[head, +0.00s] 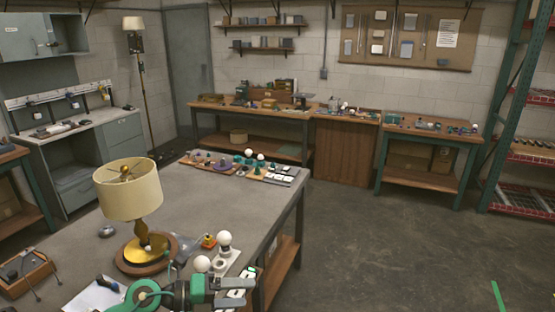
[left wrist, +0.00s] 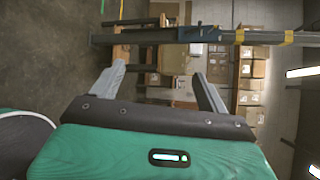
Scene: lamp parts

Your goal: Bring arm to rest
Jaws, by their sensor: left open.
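My left gripper (head: 238,292) is at the bottom of the head view, at the near right edge of the grey table (head: 200,210). Its two fingers point right and are apart, with nothing between them. In the left wrist view the open fingers (left wrist: 160,92) frame only the floor and distant shelves. A lamp with a cream shade (head: 128,190) and a gold stem on a round wooden base (head: 147,253) stands upright on the table, left of the gripper and apart from it. My right gripper is not in view.
White bulbs (head: 225,239) stand close behind the gripper on the table. A wooden tray (head: 25,272) is at the left, and several small parts (head: 240,167) line the far edge. Open concrete floor (head: 380,245) lies to the right. Workbenches and a shelf rack (head: 515,120) stand farther back.

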